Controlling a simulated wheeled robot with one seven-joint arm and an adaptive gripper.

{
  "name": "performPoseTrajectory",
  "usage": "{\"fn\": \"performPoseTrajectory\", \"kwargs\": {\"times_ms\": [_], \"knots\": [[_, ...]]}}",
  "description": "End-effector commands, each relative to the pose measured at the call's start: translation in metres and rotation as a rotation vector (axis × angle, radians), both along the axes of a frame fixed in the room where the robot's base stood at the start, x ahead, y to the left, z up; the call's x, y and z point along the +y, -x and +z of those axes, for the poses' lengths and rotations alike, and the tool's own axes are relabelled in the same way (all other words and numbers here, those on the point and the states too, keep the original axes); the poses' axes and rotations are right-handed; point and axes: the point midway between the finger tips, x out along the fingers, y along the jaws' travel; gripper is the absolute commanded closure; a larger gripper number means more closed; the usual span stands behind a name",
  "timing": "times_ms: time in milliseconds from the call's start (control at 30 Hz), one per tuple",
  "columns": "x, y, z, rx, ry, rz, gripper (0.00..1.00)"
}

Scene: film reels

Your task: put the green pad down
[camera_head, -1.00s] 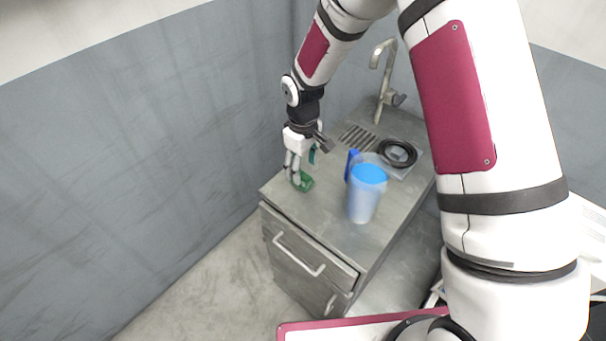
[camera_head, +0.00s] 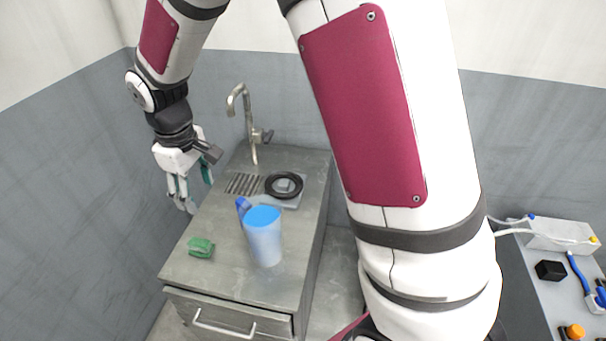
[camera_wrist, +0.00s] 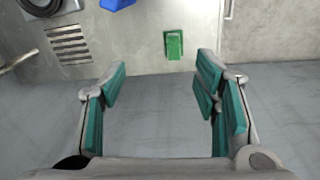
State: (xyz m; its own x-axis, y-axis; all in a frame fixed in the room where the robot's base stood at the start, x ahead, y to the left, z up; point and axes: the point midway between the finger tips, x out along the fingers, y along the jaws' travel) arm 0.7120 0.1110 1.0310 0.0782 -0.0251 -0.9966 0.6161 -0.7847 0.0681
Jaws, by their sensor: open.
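The green pad (camera_head: 201,247) lies flat on the metal counter (camera_head: 225,275), near its front left edge and left of the blue-lidded jug. In the wrist view the pad (camera_wrist: 174,45) lies beyond my fingertips, clear of both. My gripper (camera_head: 188,196) is up and to the left of the pad in the head view, apart from it. In the wrist view my gripper (camera_wrist: 160,85) has its teal finger pads wide apart with nothing between them.
A translucent jug (camera_head: 263,238) with a blue lid stands right of the pad. Behind it are a black ring (camera_head: 284,185), a drain grille (camera_head: 243,184) and a tap (camera_head: 248,120). A grey wall (camera_head: 70,190) runs along the left. A side bench (camera_head: 565,290) holds small items.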

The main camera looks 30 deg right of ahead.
Motion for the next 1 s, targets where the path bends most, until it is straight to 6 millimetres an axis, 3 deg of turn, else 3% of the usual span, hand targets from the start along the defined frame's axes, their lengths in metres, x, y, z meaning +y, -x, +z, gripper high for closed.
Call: {"fn": "performPoseTrajectory", "kwargs": {"times_ms": [33,200,500,800,1000], "knots": [[-0.011,0.01,0.024,-0.03,0.002,-0.037,0.44],[-0.043,0.049,0.082,-0.103,-0.002,-0.164,0.44],[-0.087,0.137,0.148,-0.225,-0.052,-0.39,0.44],[-0.11,0.221,0.168,-0.325,-0.143,-0.581,0.44],[-0.114,0.246,0.166,-0.349,-0.179,-0.636,0.44]]}}
